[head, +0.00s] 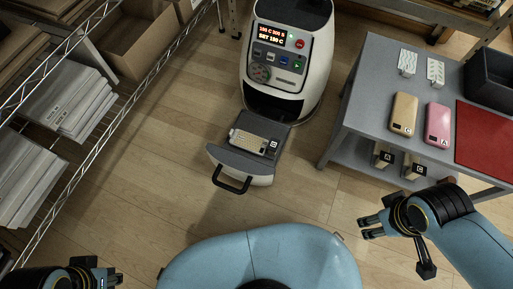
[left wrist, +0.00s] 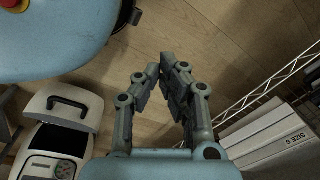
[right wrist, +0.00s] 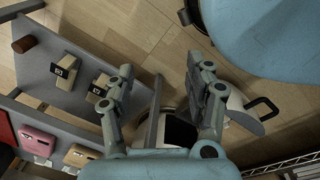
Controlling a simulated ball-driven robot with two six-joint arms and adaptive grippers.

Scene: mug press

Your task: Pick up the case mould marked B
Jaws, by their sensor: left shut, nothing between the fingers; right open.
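Two tan block-like moulds with dark square labels stand on the lower shelf of the grey table, one mould (head: 383,155) to the left and another mould (head: 412,167) to its right. They also show in the right wrist view, as a left mould (right wrist: 66,68) and a right mould (right wrist: 98,87). I cannot read their letters surely, so I cannot tell which is B. My right gripper (head: 369,226) is open and empty, below and in front of the shelf, apart from the moulds. My left gripper (left wrist: 160,67) is shut and empty over the floor, far to the left.
The grey table (head: 375,75) carries a tan phone case (head: 404,112), a pink phone case (head: 437,122), a red mat (head: 483,135) and a dark bin (head: 490,78). A white press (head: 291,80) has its drawer (head: 243,178) pulled out, holding a tan piece. A wire rack stands at left.

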